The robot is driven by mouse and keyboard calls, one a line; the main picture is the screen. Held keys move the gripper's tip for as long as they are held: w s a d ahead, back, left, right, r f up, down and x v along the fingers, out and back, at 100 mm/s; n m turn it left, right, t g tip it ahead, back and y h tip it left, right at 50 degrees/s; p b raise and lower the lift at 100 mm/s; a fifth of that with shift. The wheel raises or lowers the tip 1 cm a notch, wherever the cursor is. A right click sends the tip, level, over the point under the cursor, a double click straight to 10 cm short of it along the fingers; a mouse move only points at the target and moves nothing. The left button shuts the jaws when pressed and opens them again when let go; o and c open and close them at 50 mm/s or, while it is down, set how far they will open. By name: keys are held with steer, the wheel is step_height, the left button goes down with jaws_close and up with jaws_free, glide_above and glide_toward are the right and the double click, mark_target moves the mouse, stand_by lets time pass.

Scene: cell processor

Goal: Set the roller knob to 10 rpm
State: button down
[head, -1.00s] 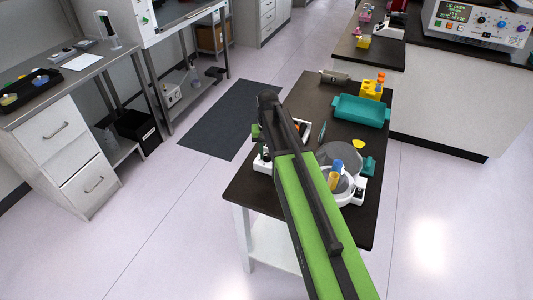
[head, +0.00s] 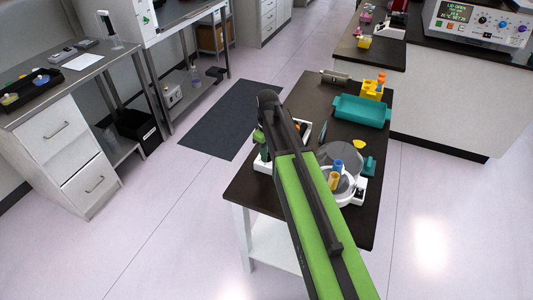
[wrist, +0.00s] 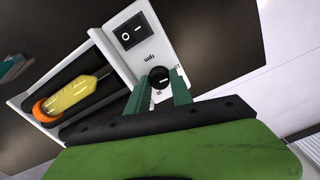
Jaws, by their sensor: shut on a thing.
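The roller device is white, with black rollers and a bottle of yellow liquid with an orange cap (wrist: 77,95) lying on it. Its small black round knob (wrist: 160,77) sits on the white panel (wrist: 172,50) beside a printed "rpm" label. The tick numbers are too small to read surely, and so is the knob's pointer. My gripper (wrist: 160,84) has its two green fingers on either side of the knob and is shut on it. In the head view my arm hides the knob and most of the device; a white edge of the device (head: 262,166) shows.
On the dark bench stand a round grey device (head: 342,160) with blue and yellow tubes, a teal tray (head: 361,111) and a yellow rack (head: 371,91). Open floor lies left of the bench.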

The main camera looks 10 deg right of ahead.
steer(key=shift+w+n, duration=0.15)
steer(key=shift+n, duration=0.45)
steer(key=c, duration=1.1)
jaws_free()
step_height(320, 180, up, 17)
steer(key=p, duration=1.7)
steer(key=shift+a+r, duration=0.15)
steer(key=shift+r, duration=0.05)
